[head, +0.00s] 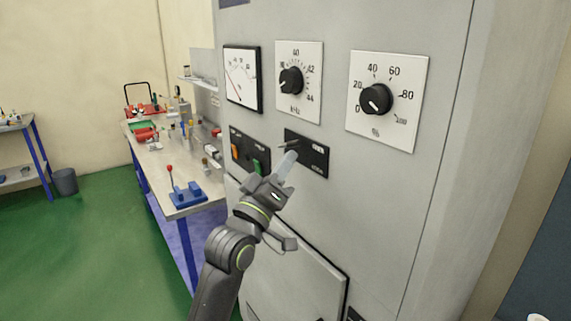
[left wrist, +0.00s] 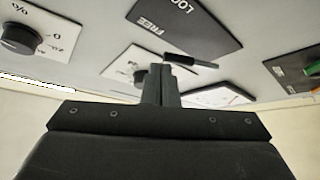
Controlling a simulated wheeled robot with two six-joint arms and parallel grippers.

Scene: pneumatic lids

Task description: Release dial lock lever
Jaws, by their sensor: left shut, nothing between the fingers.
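The lock lever (head: 289,144) is a thin dark bar standing out from a black plate (head: 320,158) on the grey cabinet. In the left wrist view the lever (left wrist: 192,61) lies across the edge of the plate (left wrist: 190,35), which reads LOCK and FREE. My left gripper (head: 289,158) is shut and empty, its fingertips just below the lever. In the left wrist view the fingertips (left wrist: 161,70) overlap the lever's left end; I cannot tell whether they touch it. The dial (head: 291,80) with a black knob sits above the plate. My right gripper is not in view.
A second dial (head: 376,99) and a needle meter (head: 242,79) flank the first dial. A switch plate (head: 248,151) with orange and green switches is left of the lever. A cluttered workbench (head: 180,175) stands left of the cabinet; green floor is open beyond.

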